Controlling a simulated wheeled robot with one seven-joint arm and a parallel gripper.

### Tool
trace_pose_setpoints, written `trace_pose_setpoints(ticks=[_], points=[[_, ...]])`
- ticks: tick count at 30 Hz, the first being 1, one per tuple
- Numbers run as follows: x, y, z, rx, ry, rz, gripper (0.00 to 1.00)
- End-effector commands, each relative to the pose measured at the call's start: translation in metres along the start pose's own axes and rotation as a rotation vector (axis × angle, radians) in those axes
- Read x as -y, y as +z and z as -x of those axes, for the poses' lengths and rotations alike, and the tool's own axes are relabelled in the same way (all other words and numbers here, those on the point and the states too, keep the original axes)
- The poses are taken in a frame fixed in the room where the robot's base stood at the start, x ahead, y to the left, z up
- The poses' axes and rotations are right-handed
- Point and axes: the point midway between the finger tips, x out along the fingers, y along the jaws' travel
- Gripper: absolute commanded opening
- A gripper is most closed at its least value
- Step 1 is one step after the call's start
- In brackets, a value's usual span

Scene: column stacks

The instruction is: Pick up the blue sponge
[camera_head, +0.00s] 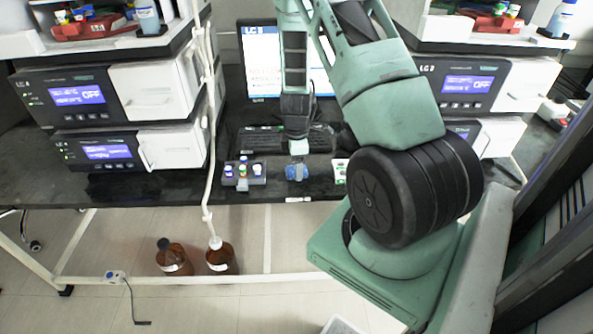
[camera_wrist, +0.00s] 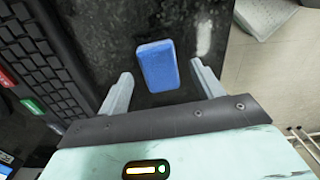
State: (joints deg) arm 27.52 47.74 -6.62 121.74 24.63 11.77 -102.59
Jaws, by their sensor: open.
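The blue sponge (camera_wrist: 158,66) lies on the black bench top in the wrist view, a rounded rectangular block. In the head view the sponge (camera_head: 296,172) is near the bench's front edge, between a vial rack and a white block. My gripper (camera_wrist: 162,88) is open, with one light grey finger to each side of the sponge's near end. The fingers look apart from it. In the head view my gripper (camera_head: 299,150) is just behind and above the sponge. Its height above the bench is hard to tell.
A black keyboard (camera_wrist: 45,62) lies left of the sponge in the wrist view. A vial rack (camera_head: 243,173) stands left of the sponge, and a white block with vials (camera_head: 340,170) stands right. Analyser boxes (camera_head: 125,95) flank a monitor (camera_head: 262,62). Brown bottles (camera_head: 221,257) stand below.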

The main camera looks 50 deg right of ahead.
Motion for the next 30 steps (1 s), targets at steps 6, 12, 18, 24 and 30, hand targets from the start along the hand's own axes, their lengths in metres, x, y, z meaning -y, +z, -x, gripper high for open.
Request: trace_pose_setpoints(ticks=[6,12,18,24,30], points=[[-0.0004,-0.0004,-0.0102,-0.001,0.001,0.001,0.66],[-0.0003,-0.0003,-0.0101,-0.001,0.001,0.001,0.52],[-0.0002,-0.0002,-0.01,0.0,0.001,0.001,0.19],[-0.0002,-0.0002,-0.0099,0.0,0.001,0.001,0.19],[-0.0003,-0.0002,-0.0046,-0.001,0.001,0.002,0.19]])
